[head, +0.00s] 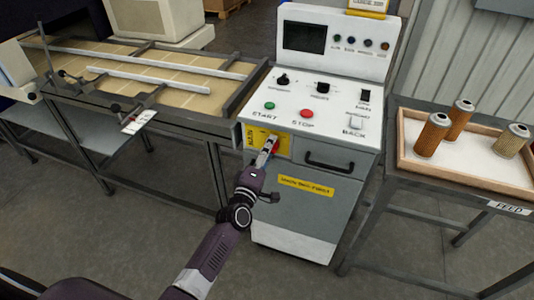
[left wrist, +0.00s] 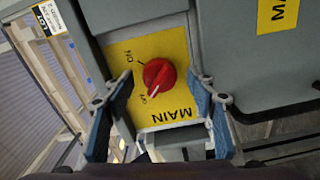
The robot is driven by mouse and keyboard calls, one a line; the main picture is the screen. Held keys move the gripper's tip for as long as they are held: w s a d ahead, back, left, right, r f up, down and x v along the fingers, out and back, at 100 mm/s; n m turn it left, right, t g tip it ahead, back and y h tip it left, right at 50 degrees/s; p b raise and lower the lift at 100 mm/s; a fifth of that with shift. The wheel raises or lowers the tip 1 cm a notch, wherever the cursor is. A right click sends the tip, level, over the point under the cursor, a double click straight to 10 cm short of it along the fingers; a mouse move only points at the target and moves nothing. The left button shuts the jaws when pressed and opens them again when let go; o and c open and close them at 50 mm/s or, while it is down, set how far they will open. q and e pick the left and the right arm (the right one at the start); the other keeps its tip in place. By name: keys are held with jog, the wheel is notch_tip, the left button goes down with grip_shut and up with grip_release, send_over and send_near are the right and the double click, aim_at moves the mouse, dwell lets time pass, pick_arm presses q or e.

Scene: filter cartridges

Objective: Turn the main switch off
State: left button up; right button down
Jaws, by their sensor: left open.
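The main switch is a red rotary knob (left wrist: 159,74) on a yellow plate (left wrist: 125,48) marked MAIN. The plate reads upside down in the left wrist view. A white mark on the knob points down and left, toward a small label I cannot read clearly; an ON label is farther up on the left. My left gripper (left wrist: 160,84) is open, with one blue-padded finger on each side of the knob; I cannot tell whether either touches it. In the head view my left gripper (head: 267,151) is at the yellow plate (head: 252,139) on the cabinet front, partly covering the knob (head: 275,146). My right gripper is not in view.
The control cabinet (head: 300,217) has START (head: 270,105) and STOP (head: 306,113) buttons on top and a black drawer handle (head: 329,161) right of the switch. A FEED tray (head: 470,177) with three filter cartridges stands at right. A conveyor table (head: 165,95) is at left.

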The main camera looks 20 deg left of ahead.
pick_arm(q)
jog(key=s, duration=1.2)
jog(key=shift+a, duration=0.2)
jog(key=s+d+f+m+g, duration=0.1)
jog(key=s+f+m+g, duration=0.35)
jog(key=f, duration=0.75)
jog(key=s+f+m+g+h, duration=0.1)
jog(key=s+f+m+g, duration=0.1)
jog(key=s+f, duration=0.75)
jog(key=s+d+f+m+g, duration=0.1)
jog(key=s+f+m+g, duration=0.25)
jog(key=f, duration=1.05)
jog(key=s+a+f+m+g, duration=0.1)
jog(key=s+f, duration=0.4)
jog(key=s, duration=0.5)
jog(key=s+a+f+m+g+y, duration=0.1)
jog(key=s+a+f+m+g, duration=0.1)
jog(key=s, duration=0.8)
jog(key=s+a+f+m+g, duration=0.2)
jog(key=s+f+m+g, duration=0.2)
jog(key=s+f, duration=0.4)
jog(key=shift+s+f+m+y, duration=0.3)
jog(key=shift+s+m, duration=0.2)
jog(key=shift+s, duration=0.5)
